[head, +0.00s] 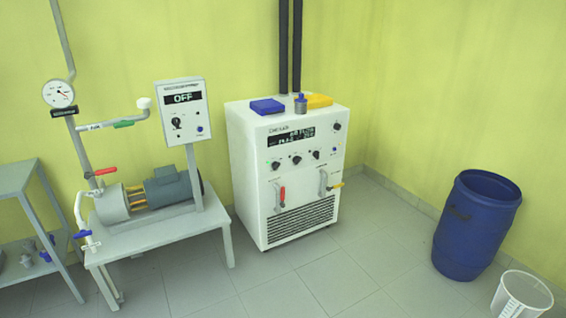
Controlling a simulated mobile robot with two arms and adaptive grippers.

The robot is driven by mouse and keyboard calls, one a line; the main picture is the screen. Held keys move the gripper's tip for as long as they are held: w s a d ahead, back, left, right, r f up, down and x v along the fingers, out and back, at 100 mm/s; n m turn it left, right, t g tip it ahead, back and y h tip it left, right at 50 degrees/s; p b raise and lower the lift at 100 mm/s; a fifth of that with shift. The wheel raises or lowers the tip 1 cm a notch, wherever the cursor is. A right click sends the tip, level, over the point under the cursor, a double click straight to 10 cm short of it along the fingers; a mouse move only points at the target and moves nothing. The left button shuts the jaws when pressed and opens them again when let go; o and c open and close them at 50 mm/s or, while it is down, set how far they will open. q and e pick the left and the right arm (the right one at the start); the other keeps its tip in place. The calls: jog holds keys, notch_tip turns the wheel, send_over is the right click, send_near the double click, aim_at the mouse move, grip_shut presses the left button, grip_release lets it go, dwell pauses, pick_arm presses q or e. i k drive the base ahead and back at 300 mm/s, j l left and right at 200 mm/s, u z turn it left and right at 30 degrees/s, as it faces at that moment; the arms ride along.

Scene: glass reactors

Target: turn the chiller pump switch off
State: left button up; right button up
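The chiller (290,172) is a white cabinet on the floor against the back wall, near the middle of the head view. Its front has a dark display (291,136) with white text that is too small to read surely. Below the display is a row of dark knobs, among them a middle knob (296,160); another knob (337,127) sits at the upper right. I cannot tell which of these is the pump switch or how it is set. Neither of my grippers is in view.
Left of the chiller stands a pump (167,190) on a grey table (150,237), with a control box (183,112) reading OFF. A blue barrel (476,225) and a white bucket (522,296) stand at the right. The floor before the chiller is clear.

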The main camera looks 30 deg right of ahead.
aim_at(296, 159)
jog(key=i+l, duration=0.25)
jog(key=l, duration=0.2)
jog(key=i+l, duration=0.6)
jog(key=l, duration=0.25)
jog(key=i+l, duration=0.25)
jog(key=l, duration=0.15)
